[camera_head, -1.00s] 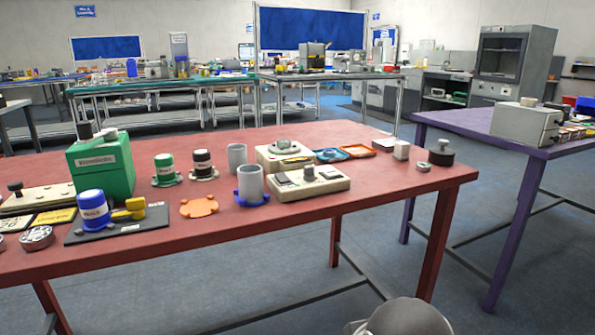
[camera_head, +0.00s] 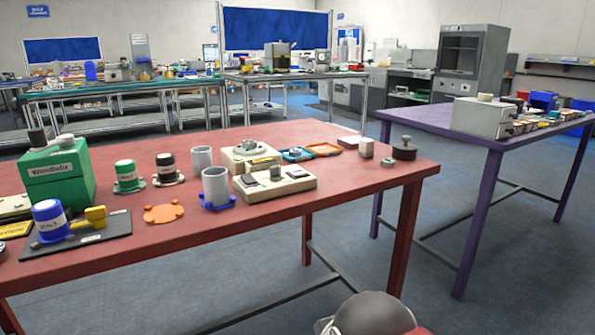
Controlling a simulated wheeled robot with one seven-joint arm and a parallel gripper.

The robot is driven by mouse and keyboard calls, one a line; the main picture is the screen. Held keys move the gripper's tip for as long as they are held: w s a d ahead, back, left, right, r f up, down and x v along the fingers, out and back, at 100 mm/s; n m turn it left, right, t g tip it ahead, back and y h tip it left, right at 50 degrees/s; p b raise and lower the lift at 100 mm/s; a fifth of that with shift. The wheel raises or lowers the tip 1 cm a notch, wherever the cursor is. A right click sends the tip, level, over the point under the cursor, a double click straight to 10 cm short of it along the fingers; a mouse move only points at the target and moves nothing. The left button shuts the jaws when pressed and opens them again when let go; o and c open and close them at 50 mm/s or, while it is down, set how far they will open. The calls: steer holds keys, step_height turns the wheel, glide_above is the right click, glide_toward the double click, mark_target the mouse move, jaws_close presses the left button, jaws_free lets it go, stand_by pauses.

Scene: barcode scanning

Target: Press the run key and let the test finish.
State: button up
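No key marked "run" can be read from here. A low cream device (camera_head: 300,184) with dark and grey parts on its top sits near the front edge of the red table. A second cream device (camera_head: 238,166) with a round grey part on top stands just behind it. A grey-white box (camera_head: 478,118) with small coloured items along its right side sits on the purple table. I cannot tell which of these carries the run key. My gripper is not in view; only a rounded grey part of my own body shows at the bottom edge.
The red table (camera_head: 330,192) holds a green box (camera_head: 58,178), a blue-capped container (camera_head: 49,220), grey cups (camera_head: 216,187), an orange plate (camera_head: 163,214) and a dark round weight (camera_head: 404,150). The purple table (camera_head: 420,118) stands right, with open floor (camera_head: 420,270) between them.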

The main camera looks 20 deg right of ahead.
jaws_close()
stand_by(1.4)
